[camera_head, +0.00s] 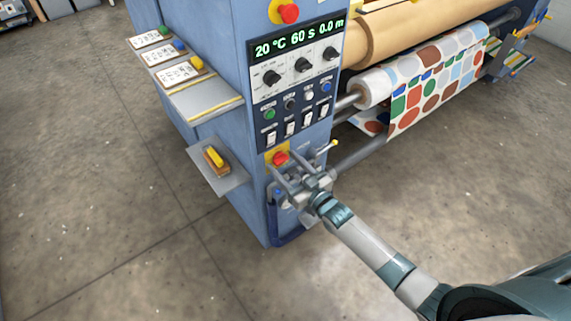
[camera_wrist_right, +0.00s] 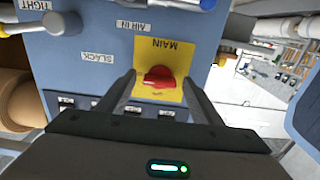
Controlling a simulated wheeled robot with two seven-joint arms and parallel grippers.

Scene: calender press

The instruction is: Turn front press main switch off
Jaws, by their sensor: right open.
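The main switch is a red knob on a yellow plate, low on the front panel of the blue press (camera_head: 225,75). In the head view the red knob (camera_head: 280,158) shows just beyond my right gripper (camera_head: 290,180). In the right wrist view the red knob (camera_wrist_right: 159,77) sits on its yellow plate marked MAIN (camera_wrist_right: 168,52), between the two open fingers (camera_wrist_right: 162,90). I cannot tell whether the fingers touch the knob. My right gripper is open and empty. My left gripper is not in view.
A second red knob (camera_head: 288,13) sits higher on the press, above the display (camera_head: 300,38). Rocker switches (camera_head: 290,128) are above the main switch. A lever with a yellow tip (camera_head: 333,144) is right of my gripper. A side shelf (camera_head: 205,97) sticks out left. Floor is clear in front.

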